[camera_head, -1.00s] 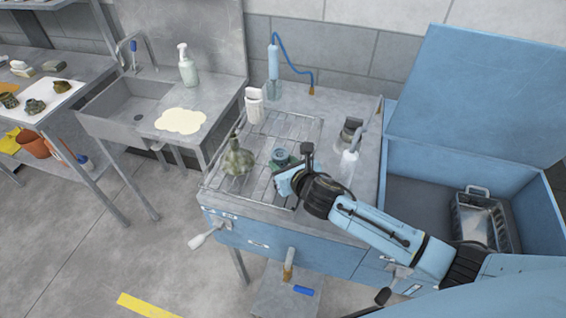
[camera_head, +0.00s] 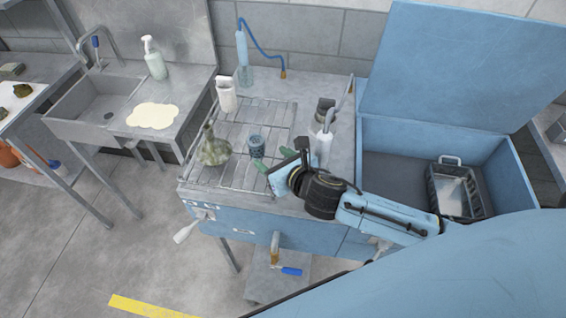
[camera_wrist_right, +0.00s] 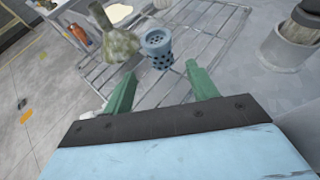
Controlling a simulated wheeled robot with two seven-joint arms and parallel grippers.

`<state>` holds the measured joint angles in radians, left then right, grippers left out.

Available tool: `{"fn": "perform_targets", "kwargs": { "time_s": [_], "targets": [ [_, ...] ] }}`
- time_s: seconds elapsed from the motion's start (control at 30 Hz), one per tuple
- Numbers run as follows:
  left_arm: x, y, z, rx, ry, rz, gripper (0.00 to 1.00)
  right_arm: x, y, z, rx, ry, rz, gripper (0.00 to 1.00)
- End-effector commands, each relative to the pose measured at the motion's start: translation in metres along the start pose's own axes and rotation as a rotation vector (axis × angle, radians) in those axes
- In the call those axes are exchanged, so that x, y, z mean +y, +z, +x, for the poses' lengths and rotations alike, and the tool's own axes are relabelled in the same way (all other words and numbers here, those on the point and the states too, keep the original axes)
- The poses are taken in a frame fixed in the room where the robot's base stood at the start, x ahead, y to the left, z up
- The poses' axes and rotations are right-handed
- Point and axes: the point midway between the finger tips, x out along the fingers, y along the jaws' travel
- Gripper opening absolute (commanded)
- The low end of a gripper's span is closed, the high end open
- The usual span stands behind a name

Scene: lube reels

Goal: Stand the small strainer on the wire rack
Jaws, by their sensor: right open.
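The small strainer (camera_head: 257,146) is a blue-grey cup with holes in its side. It stands upright on the wire rack (camera_head: 272,117), right of the mottled green flask. In the right wrist view the strainer (camera_wrist_right: 158,48) is beyond the fingertips, its open top showing. My right gripper (camera_head: 262,166) is just in front of the strainer in the head view. Its green fingers are open and apart in the wrist view (camera_wrist_right: 163,88), with nothing between them. My left gripper is not in view.
A mottled green flask (camera_head: 213,148) stands on the rack's left part. A white container (camera_head: 226,95) is at the back left of the rack. An open blue bin (camera_head: 400,165) is further right.

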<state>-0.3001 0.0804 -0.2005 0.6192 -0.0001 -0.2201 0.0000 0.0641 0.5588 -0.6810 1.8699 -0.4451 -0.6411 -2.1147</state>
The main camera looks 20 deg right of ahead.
Motion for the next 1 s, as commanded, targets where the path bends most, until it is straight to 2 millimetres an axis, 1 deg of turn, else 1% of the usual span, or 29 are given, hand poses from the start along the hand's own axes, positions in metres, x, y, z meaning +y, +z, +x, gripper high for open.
{"fn": "perform_targets", "kwargs": {
  "time_s": [0.03, 0.1, 0.2, 0.3, 0.47, 0.9, 1.0],
  "targets": [
    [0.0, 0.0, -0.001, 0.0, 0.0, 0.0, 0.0, 0.0, -0.001, -0.011, 0.002, 0.002, -0.001, 0.58],
    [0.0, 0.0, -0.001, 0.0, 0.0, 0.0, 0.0, 0.0, 0.0, -0.022, 0.001, 0.001, 0.0, 0.58],
    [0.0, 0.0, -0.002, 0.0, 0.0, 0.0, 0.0, 0.0, 0.0, -0.034, 0.0, 0.001, -0.001, 0.58],
    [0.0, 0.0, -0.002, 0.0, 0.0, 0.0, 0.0, 0.0, 0.0, -0.041, 0.0, 0.0, 0.001, 0.58],
    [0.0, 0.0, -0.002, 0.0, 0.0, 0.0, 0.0, 0.0, 0.0, -0.045, -0.001, 0.0, 0.002, 0.58],
    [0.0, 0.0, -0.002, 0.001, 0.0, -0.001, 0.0, 0.0, 0.0, -0.044, -0.001, 0.0, 0.003, 0.58],
    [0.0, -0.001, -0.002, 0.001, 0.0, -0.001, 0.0, 0.001, 0.0, -0.046, 0.007, -0.009, 0.057, 0.58]
  ]
}}
